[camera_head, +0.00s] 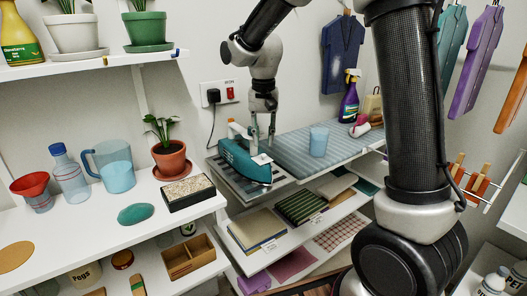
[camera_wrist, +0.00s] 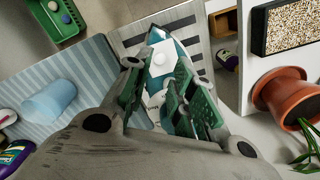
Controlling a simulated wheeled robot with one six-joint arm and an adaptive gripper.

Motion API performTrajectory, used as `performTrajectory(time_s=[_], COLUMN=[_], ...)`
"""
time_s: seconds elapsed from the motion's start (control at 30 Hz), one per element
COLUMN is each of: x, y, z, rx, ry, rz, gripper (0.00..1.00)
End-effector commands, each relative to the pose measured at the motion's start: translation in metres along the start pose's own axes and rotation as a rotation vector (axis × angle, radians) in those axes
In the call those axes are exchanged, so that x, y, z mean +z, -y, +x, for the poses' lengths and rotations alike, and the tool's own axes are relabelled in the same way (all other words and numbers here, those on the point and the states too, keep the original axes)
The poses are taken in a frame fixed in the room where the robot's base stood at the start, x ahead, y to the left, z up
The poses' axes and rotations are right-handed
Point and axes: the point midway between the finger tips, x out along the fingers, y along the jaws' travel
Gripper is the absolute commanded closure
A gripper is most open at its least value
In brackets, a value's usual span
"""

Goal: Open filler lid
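A teal iron (camera_head: 240,164) lies on a grey striped pad at the left end of the ironing surface, below my gripper. A small white part (camera_head: 262,159) shows on its upper front; I cannot tell whether this is the filler lid or whether it is open. My gripper (camera_head: 263,134) points down just above the iron's front, fingers apart. The fingers hide much of the iron's body, and nothing is seen held.
A light blue cup (camera_head: 318,141) stands on the striped ironing board (camera_head: 290,150) right of the iron. A purple spray bottle (camera_head: 349,100) is behind. A potted plant (camera_head: 170,158), gravel tray (camera_head: 188,193) and measuring jug (camera_head: 112,168) stand on the left shelf.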

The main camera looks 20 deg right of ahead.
Motion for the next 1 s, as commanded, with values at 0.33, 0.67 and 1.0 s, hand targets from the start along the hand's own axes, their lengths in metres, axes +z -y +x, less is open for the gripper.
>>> performTrajectory(time_s=[0.33,0.67,1.0], x=[0.0,0.0,0.0], y=[0.0,0.0,0.0], z=[0.05,0.053,0.053], rx=[0.0,-0.002,0.0], ry=[0.0,-0.001,-0.002], rz=[-0.001,-0.002,-0.002], gripper=[0.76,0.76,1.0])
